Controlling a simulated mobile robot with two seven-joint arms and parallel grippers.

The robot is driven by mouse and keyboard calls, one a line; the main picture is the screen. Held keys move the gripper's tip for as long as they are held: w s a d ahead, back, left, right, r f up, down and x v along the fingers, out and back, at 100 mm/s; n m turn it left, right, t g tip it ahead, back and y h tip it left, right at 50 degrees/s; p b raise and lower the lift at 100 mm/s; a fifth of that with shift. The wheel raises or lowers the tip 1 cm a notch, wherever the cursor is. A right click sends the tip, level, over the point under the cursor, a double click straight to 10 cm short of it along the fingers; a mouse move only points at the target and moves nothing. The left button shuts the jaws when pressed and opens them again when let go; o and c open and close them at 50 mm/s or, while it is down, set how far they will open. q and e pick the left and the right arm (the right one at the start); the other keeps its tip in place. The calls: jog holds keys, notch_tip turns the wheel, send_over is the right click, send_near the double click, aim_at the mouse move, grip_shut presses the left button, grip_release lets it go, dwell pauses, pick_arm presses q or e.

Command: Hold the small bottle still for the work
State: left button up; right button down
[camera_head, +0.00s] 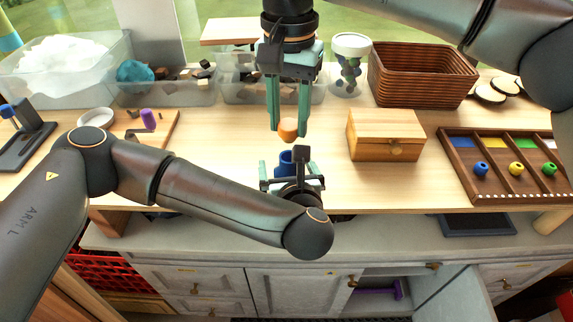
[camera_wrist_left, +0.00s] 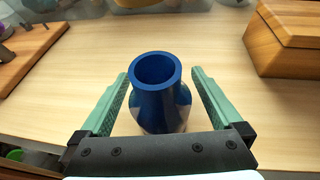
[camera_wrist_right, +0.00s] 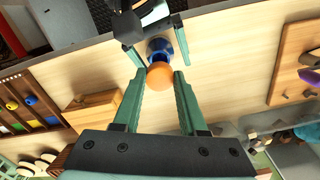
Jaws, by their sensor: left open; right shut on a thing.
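The small blue bottle (camera_wrist_left: 160,105) stands upright on the wooden table, its open mouth facing up. It also shows in the head view (camera_head: 286,161), partly behind my left gripper. My left gripper (camera_head: 288,174) is open, with one finger on each side of the bottle and a gap visible on both sides. My right gripper (camera_head: 288,132) points down above the bottle and is shut on an orange rounded piece (camera_wrist_right: 160,76), perhaps a stopper. In the head view the orange piece (camera_head: 288,129) is held just above the bottle's mouth, apart from it.
A wooden box (camera_head: 386,140) stands right of the bottle, with a wicker basket (camera_head: 420,75) behind it. A divided tray (camera_head: 505,160) with coloured knobs lies far right. Clear bins (camera_head: 165,92) line the back. A wooden board (camera_head: 160,135) lies left. Bare table surrounds the bottle.

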pick_arm(q)
grip_shut()
dwell(1.4)
dwell(0.6)
pick_arm(e)
jog(key=shift+f, duration=1.6)
jog(key=shift+f, duration=0.4)
jog(key=shift+f, duration=0.7)
dwell(0.5)
jog(key=shift+r, duration=1)
